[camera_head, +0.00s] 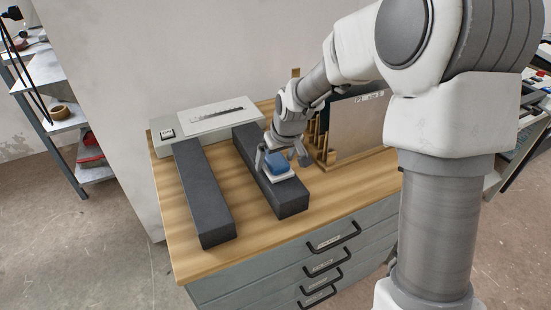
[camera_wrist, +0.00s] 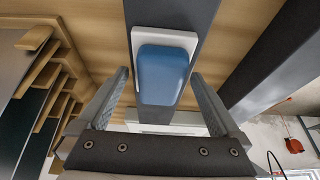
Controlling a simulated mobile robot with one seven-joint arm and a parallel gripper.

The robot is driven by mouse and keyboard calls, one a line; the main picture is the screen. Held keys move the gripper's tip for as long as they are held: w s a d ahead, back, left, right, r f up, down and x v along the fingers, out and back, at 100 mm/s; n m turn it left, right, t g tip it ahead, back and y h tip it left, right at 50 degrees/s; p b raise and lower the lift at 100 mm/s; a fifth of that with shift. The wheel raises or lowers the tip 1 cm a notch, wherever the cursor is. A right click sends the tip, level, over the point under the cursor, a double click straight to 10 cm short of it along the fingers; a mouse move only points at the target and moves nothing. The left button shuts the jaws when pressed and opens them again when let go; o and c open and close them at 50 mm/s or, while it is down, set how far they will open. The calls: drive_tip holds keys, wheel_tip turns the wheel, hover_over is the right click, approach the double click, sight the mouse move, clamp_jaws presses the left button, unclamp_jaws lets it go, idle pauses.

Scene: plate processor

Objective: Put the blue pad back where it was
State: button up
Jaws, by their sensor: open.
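The blue pad (camera_head: 285,164) sits on a white base (camera_head: 278,175) on top of the right-hand dark bar (camera_head: 292,203). In the wrist view the blue pad (camera_wrist: 162,75) lies on its white base (camera_wrist: 190,38) between my two fingers, beyond their tips. My gripper (camera_head: 280,158) is open over the bar, with one finger on each side of the pad. The fingers also show in the wrist view (camera_wrist: 160,82), spread wide and apart from the pad. The head view does not show clearly whether the fingers touch it.
A second dark bar (camera_head: 203,195) lies parallel on the left. A grey box (camera_head: 205,120) stands at the back. A wooden rack (camera_head: 325,157) with upright panels (camera_head: 358,128) stands close on the right. Wooden tabletop (camera_head: 243,222) is bare between the bars.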

drive_tip(key=p+v, duration=0.2)
drive_tip(key=v, duration=1)
drive_tip(key=s+d+r+m+h, duration=0.1)
drive_tip(key=s+d+r+m, duration=0.1)
drive_tip(key=s, duration=1)
drive_tip(key=s+d+r+m+t, duration=0.1)
drive_tip(key=s+d+r, duration=0.4)
drive_tip(key=s, duration=0.6)
drive_tip(key=shift+s+d+r+m+h, duration=0.15)
drive_tip(key=shift+s+d+m+h, duration=0.25)
drive_tip(key=shift+d+m, duration=0.5)
